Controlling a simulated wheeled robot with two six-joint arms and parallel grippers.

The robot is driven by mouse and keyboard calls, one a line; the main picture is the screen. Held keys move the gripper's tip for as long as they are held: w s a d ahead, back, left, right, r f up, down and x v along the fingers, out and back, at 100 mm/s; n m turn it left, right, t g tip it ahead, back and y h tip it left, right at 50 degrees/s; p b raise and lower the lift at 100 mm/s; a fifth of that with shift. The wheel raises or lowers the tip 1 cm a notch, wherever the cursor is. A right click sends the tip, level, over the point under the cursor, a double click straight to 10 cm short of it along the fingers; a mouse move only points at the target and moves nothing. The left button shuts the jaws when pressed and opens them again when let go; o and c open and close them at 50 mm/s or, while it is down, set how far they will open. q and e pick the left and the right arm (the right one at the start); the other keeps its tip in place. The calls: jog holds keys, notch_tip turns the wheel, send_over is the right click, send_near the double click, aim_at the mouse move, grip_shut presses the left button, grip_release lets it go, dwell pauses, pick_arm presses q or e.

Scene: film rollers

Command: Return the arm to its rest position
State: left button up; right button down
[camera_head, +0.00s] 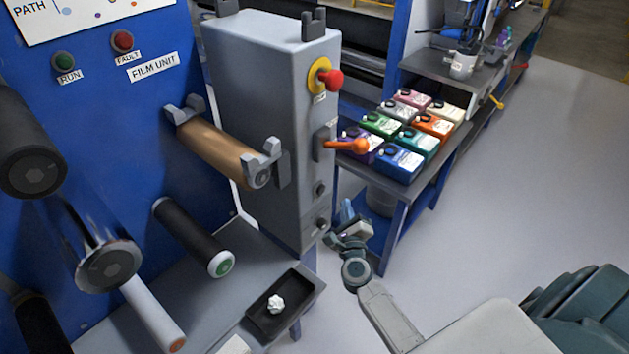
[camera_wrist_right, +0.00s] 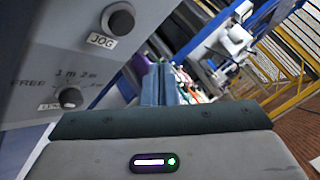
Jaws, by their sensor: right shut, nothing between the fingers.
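My right arm (camera_head: 390,318) comes in from the lower right of the head view. Its gripper (camera_head: 346,212) is shut and empty, just right of the lower front of the grey control box (camera_head: 265,100). The blue fingers (camera_wrist_right: 160,85) also show in the right wrist view, close together. There the box's face fills the left, with a JOG knob (camera_wrist_right: 118,19) and a lower knob (camera_wrist_right: 70,97) beside the word FREE. I cannot tell the exact gap between gripper and box. My left gripper is not in view.
A tan roller (camera_head: 215,148) sits in brackets on the blue film unit (camera_head: 120,95). An orange lever (camera_head: 347,145) and a red button (camera_head: 331,79) stick out from the box. A bench (camera_head: 437,178) with several coloured containers stands behind. Open floor (camera_head: 530,200) lies to the right.

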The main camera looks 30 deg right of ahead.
jog(key=s+a+f+n+g+y, duration=0.2)
jog(key=s+f+n, duration=0.4)
jog(key=f, duration=0.6)
jog(key=s+a+f+n+g+y, duration=0.1)
jog(key=s+f+n+g+y, duration=0.15)
jog(key=s+f+n, duration=0.65)
jog(key=s+a+f+n+g+y, duration=0.2)
jog(key=f+n+g, duration=0.15)
jog(key=f, duration=1.15)
jog(key=s+f+n+g, duration=0.2)
jog(key=s+f+n, duration=0.2)
jog(key=s, duration=0.6)
jog(key=s+f+n+g, duration=0.3)
jog(key=s+f, duration=0.3)
jog(key=s, duration=0.5)
jog(key=s+f+n+g, duration=0.3)
jog(key=s+f+n, duration=0.2)
jog(key=s, duration=0.5)
jog(key=shift+s+f+n, duration=0.3)
jog(key=shift+n, duration=0.05)
jog(key=shift+d, duration=0.1)
